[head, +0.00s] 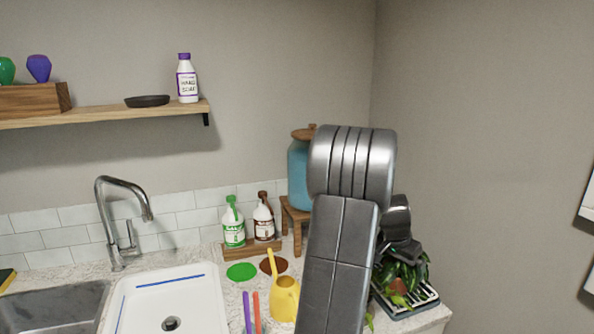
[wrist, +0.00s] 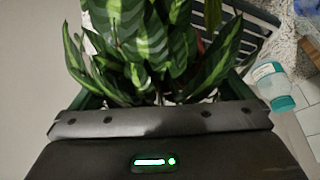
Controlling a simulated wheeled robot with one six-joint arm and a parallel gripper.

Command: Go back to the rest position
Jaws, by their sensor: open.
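A potted plant with striped green leaves (head: 408,272) stands on a slatted tray (head: 425,299) at the right end of the counter. My arm fills the middle of the head view and hides part of the plant. My gripper (wrist: 165,80) is open; in the wrist view its dark body lies across the bottom, with the leaves (wrist: 150,35) just beyond and between its sides.
A white sink basin (head: 165,296) and tap (head: 126,222) are further left. A shelf (head: 110,115) hangs above. The right wall side looks clear.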

